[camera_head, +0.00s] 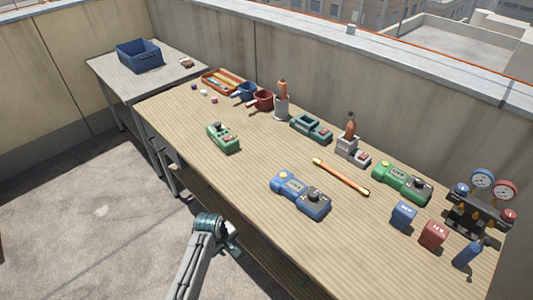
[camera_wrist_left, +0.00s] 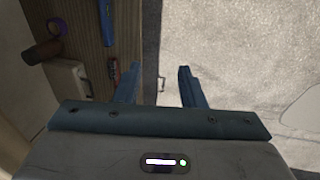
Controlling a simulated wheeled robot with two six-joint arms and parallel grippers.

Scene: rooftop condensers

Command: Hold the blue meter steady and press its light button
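The blue meter (camera_head: 300,194) lies on the workbench, near its front edge, in the middle of the head view. It has a pale display, a yellowish round button at its left end and a dark knob at its right end. I cannot tell which part is the light button. My left gripper (camera_head: 230,238) is in front of the bench edge, to the lower left of the meter and apart from it. In the left wrist view its two fingers (camera_wrist_left: 158,78) are spread with nothing between them. My right gripper is not in view.
Blue and red blocks (camera_head: 403,215) and gauges (camera_head: 482,178) stand at right. A blue bin (camera_head: 139,56) sits on the side table.

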